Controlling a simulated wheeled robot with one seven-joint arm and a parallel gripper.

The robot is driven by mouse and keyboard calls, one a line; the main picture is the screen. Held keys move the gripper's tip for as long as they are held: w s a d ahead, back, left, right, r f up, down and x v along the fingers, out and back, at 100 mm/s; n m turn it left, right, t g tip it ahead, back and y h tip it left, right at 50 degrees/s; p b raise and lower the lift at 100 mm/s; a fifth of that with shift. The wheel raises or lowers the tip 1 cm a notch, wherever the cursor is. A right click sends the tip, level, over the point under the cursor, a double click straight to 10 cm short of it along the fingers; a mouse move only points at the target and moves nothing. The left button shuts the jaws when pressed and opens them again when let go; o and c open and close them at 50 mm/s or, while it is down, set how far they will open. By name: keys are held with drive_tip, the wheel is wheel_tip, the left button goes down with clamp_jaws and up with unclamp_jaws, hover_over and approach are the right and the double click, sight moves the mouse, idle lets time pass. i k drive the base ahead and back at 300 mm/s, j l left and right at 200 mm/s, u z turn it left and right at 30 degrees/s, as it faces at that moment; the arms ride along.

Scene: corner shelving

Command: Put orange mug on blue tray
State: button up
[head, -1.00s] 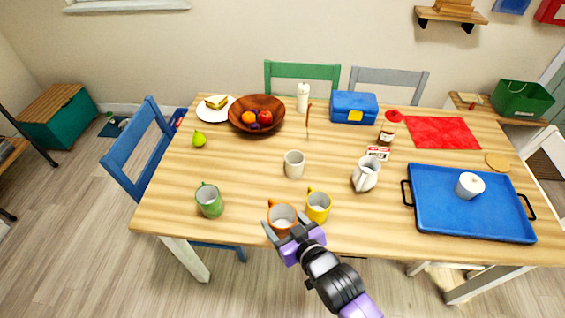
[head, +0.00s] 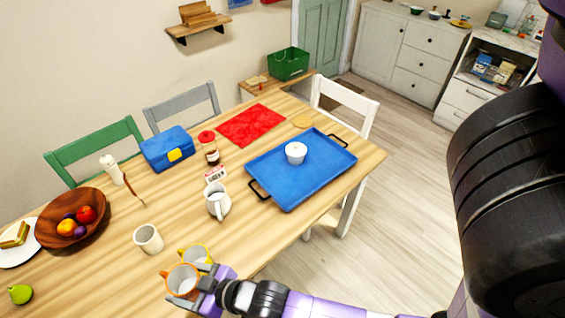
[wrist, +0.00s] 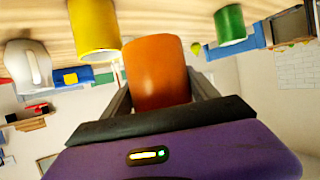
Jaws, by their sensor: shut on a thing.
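The orange mug (head: 181,281) is at the table's near edge, beside the yellow mug (head: 198,254). My gripper (head: 196,288) is shut on it, with a finger on either side. In the wrist view the orange mug (wrist: 157,72) fills the space between the fingers. I cannot tell whether its base touches the table. The blue tray (head: 293,187) lies flat at the table's right end, with black handles, well to the right of my gripper. A white lidded pot (head: 296,153) stands on it, and the tray's surface around the pot is bare.
A white pitcher (head: 217,203) stands between the mugs and the tray. A cream cup (head: 148,239) stands behind the orange mug. A jar (head: 210,150), blue lunchbox (head: 167,149) and red mat (head: 251,125) are farther back. The green mug (wrist: 229,25) shows in the wrist view.

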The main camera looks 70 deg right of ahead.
sight(284, 182)
drive_tip(key=i+j+z, duration=0.1)
drive_tip(key=j+z, duration=0.65)
drive_tip(key=k+j+z, duration=0.15)
drive_tip(key=z, duration=0.2)
